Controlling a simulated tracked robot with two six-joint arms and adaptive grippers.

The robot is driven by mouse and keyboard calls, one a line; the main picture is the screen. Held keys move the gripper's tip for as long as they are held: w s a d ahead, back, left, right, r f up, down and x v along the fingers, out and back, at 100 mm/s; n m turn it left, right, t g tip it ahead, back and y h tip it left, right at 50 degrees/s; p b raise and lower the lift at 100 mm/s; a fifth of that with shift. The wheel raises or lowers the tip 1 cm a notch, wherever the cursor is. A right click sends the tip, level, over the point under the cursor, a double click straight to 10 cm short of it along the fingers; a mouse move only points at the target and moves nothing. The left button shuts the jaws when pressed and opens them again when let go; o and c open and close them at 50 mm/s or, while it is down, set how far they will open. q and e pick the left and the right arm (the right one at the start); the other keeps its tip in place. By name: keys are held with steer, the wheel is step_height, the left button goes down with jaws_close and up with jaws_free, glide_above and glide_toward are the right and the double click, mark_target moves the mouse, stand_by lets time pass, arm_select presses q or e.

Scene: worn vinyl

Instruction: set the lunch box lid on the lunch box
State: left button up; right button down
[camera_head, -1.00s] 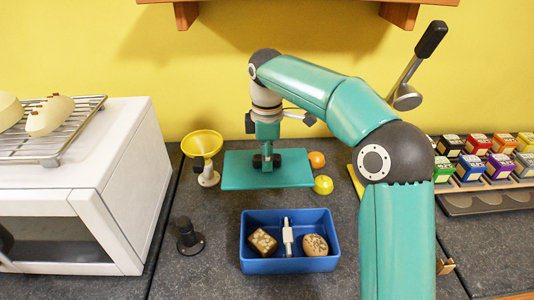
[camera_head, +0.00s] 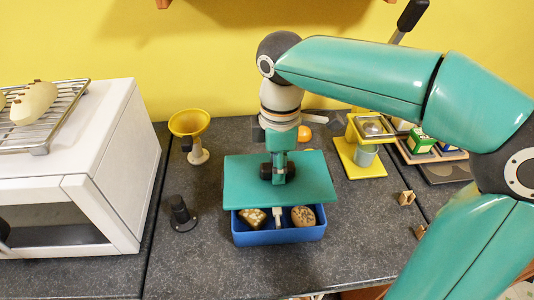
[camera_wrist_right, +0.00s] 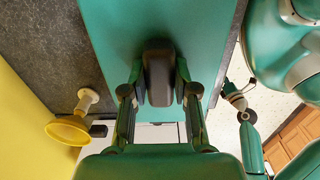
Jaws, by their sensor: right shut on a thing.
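The lunch box lid (camera_head: 311,180) is a flat teal plate with a dark knob. My right gripper (camera_head: 277,171) is shut on that knob and holds the lid level. In the right wrist view the fingers close on the dark knob (camera_wrist_right: 159,72) of the lid (camera_wrist_right: 113,24). The blue lunch box (camera_head: 280,237) stands on the counter, with the lid over its back part. Its front part shows a brown block (camera_head: 252,217), a pale upright piece (camera_head: 278,216) and a speckled round item (camera_head: 302,216). I cannot tell whether lid and box touch.
A yellow funnel on a stand (camera_head: 190,126) and a black peg (camera_head: 181,213) stand left of the box. A white oven (camera_head: 96,150) is further left. A yellow stand (camera_head: 362,158), an orange ball (camera_head: 304,134) and small wooden pieces (camera_head: 406,198) are to the right.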

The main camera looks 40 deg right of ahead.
mark_target(278, 187)
steer(key=shift+s+d+r, duration=0.1)
steer(key=shift+s+r, duration=0.15)
arm_select(q)
steer(key=shift+r, duration=0.25)
arm_select(e)
steer(key=shift+f, duration=0.15)
steer(key=shift+w+f+b, duration=0.1)
steer(key=shift+f+b, duration=2.4)
steer(key=shift+f, duration=0.8)
arm_select(q)
step_height(278, 187, down, 5)
steer(key=shift+f, duration=0.2)
arm_select(e)
steer(key=shift+f, duration=0.3)
arm_select(q)
steer(key=shift+b, duration=0.3)
arm_select(e)
steer(key=shift+f, duration=0.45)
arm_select(q)
steer(key=shift+f, duration=0.25)
steer(key=shift+r, duration=0.2)
arm_select(e)
steer(key=shift+r, duration=0.1)
